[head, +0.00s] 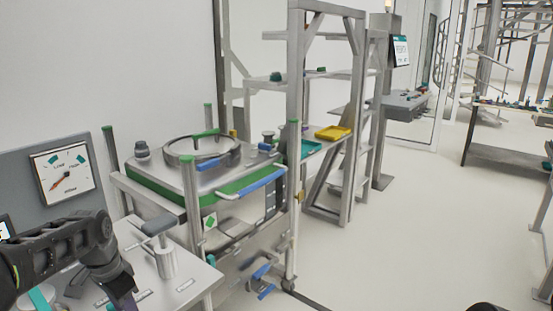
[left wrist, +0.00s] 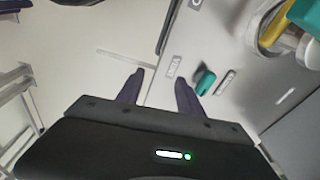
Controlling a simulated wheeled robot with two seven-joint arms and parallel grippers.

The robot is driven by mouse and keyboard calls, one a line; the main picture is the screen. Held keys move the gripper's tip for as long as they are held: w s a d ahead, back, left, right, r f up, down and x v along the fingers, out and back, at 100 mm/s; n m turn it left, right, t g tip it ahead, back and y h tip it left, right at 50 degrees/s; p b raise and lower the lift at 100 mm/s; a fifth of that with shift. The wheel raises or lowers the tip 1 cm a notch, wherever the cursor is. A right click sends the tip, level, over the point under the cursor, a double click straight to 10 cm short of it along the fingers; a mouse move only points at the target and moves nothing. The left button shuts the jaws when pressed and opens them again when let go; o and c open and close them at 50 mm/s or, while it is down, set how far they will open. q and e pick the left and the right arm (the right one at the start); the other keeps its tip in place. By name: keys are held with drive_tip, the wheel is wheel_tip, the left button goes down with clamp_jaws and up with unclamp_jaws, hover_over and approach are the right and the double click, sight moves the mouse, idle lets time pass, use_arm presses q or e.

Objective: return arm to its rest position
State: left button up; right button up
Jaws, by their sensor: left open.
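My left arm comes in at the lower left of the head view, bent downward over a light grey work table (head: 185,285). My left gripper (head: 122,305) is at the bottom edge there, mostly cut off. In the left wrist view its two dark fingers (left wrist: 160,88) stand apart with nothing between them, above the table edge and the pale floor. My right gripper is not in view; a small dark shape shows at the bottom right edge of the head view.
A metal cart (head: 186,178) with green-capped posts and a round lidded vessel stands beyond the table. A teal object (left wrist: 205,80) lies right of the fingers. Open floor (head: 400,240) extends right.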

use_arm(q)
drive_tip(key=w+d+f+n+t+h, duration=0.1)
drive_tip(key=w+d+f+n+t, duration=0.2)
drive_tip(key=w+d+f, duration=0.3)
drive_tip(key=s+d+f+n+h, duration=0.1)
drive_tip(key=s+d+f, duration=0.1)
drive_tip(key=d+f, duration=0.4)
drive_tip(key=s+d+f+n+h, duration=0.1)
drive_tip(key=s+d+f+n, duration=0.15)
drive_tip(key=d+f, duration=0.4)
drive_tip(key=s+d+f+g, duration=0.1)
drive_tip(key=s+d+f, duration=0.2)
drive_tip(key=s+f, duration=0.2)
drive_tip(key=s+d+f+g, duration=0.1)
drive_tip(key=s+d+f, duration=0.3)
drive_tip(key=s, duration=0.8)
drive_tip(key=s+d+f+n+g+h, duration=0.1)
drive_tip(key=s+d+f+g, duration=0.1)
drive_tip(key=s+d+f, duration=0.2)
drive_tip(key=s+f, duration=0.3)
drive_tip(key=s, duration=0.2)
drive_tip(key=shift+d+f, duration=0.2)
